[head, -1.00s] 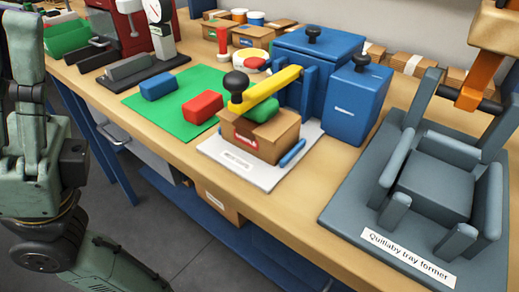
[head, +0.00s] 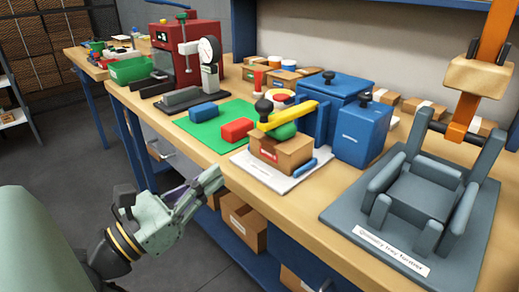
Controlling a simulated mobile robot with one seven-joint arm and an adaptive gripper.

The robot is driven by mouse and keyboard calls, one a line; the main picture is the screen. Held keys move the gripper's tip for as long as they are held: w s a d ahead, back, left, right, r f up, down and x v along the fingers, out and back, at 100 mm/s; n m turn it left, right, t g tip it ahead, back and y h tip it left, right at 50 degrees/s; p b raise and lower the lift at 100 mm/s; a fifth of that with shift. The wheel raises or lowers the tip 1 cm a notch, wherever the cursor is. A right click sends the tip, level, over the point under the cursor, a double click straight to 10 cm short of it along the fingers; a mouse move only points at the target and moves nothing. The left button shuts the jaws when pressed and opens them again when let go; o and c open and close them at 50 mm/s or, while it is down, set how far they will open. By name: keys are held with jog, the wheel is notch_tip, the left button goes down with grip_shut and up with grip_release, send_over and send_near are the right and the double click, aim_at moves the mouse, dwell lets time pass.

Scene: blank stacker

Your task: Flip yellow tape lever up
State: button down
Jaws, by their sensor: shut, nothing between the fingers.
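The yellow tape lever (head: 288,115) with a round black knob (head: 263,106) lies over a small cardboard box (head: 283,152) at the middle of the bench. It slopes a little down to its knob end, and its other end meets the blue uprights behind the box. A green rounded piece (head: 283,131) sits under the lever. My gripper (head: 213,180) is shut and empty. It is in front of the bench edge, to the left of and below the lever, and apart from it.
The wooden bench (head: 300,208) has its front edge near my gripper. A grey tray former (head: 410,230) stands to the right, a blue lidded box (head: 361,132) behind the lever. A green mat (head: 207,140) with blue and red blocks lies left. Open floor is in front.

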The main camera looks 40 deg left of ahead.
aim_at(266, 134)
jog(key=shift+w, duration=0.15)
jog(key=p+x, duration=0.2)
jog(key=x, duration=0.8)
jog(key=shift+r+p, duration=0.2)
jog(key=shift+p, duration=0.15)
